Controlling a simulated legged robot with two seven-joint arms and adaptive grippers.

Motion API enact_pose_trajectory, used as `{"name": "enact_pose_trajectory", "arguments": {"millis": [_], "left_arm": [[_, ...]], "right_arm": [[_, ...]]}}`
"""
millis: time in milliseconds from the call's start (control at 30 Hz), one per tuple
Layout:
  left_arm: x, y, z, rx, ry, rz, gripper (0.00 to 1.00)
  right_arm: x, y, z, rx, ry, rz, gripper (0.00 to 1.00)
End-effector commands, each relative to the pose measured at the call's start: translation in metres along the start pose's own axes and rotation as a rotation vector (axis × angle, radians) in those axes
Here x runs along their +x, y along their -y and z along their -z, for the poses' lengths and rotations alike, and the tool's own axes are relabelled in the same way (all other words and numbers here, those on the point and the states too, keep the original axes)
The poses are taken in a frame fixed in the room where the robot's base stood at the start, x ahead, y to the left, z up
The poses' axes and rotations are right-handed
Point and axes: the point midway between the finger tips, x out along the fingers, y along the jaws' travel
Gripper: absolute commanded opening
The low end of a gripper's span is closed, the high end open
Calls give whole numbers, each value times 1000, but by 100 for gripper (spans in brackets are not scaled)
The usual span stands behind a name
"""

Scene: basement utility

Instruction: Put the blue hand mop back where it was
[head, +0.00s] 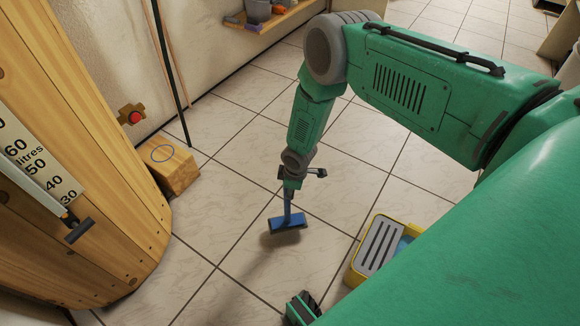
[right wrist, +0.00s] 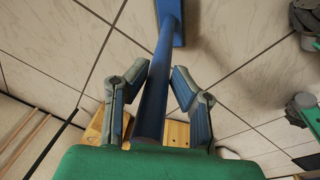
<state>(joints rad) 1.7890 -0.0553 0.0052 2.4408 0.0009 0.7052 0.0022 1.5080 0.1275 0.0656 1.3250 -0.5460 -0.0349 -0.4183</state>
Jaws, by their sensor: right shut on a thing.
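The blue hand mop (head: 288,222) hangs head down from my right gripper (head: 292,184), above the tiled floor in the middle of the head view, with a shadow close below it. My right gripper is shut on the mop's blue handle. In the right wrist view the handle (right wrist: 161,85) runs between the two fingers of the right gripper (right wrist: 152,85), and part of the mop head (right wrist: 178,22) shows at the top edge. My left gripper is not in view.
A yellow bucket (head: 356,262) with a grey slotted top stands right of the mop. A wooden vat (head: 110,220) with a litre scale fills the left. A wooden block (head: 178,178), poles (head: 172,75) and a wall shelf (head: 285,18) lie beyond. Floor around the mop is clear.

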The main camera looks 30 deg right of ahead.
Motion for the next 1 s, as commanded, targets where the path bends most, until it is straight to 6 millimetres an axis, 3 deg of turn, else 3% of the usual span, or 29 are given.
{"name": "enact_pose_trajectory", "arguments": {"millis": [333, 533, 567, 600, 633, 1000], "left_arm": [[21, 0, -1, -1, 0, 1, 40], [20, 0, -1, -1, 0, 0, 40], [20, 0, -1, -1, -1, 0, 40], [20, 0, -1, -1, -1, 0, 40], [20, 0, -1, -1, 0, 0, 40], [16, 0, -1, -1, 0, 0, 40]], "right_arm": [[41, 3, -4, 1, -5, 1, 0], [40, 3, -4, 0, -4, 1, 0], [40, 4, -5, 0, -3, 2, 24], [40, 4, -5, 0, -3, 2, 38], [40, 4, -5, 0, -3, 2, 42], [35, 3, -4, 0, -3, 2, 42]]}}
